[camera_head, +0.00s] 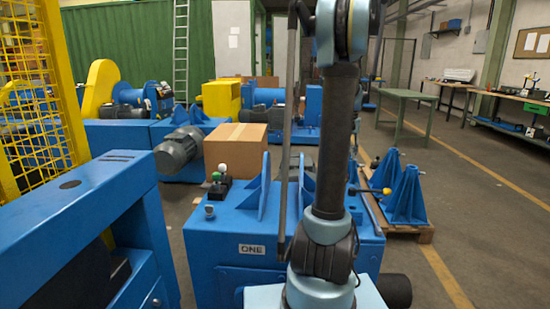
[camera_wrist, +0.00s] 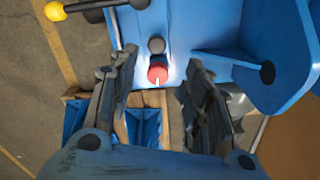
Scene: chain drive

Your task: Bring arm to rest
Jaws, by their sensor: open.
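My arm (camera_head: 335,140) stands raised through the middle of the head view; my gripper cannot be made out there. In the wrist view my gripper (camera_wrist: 160,64) is open, its two dark fingers apart with nothing held between them. A round red knob (camera_wrist: 157,74) with a white mark shows in the gap between the fingers, on a blue machine's edge. I cannot tell how far the fingertips are from the red knob.
The blue machine marked ONE (camera_head: 230,235) stands in front, bearing upright blue plates. A lever with a yellow ball (camera_wrist: 54,11) juts out beside it. A cardboard box (camera_head: 236,150) sits behind. Blue stands (camera_head: 408,198) rest on a pallet at right. Floor is open farther right.

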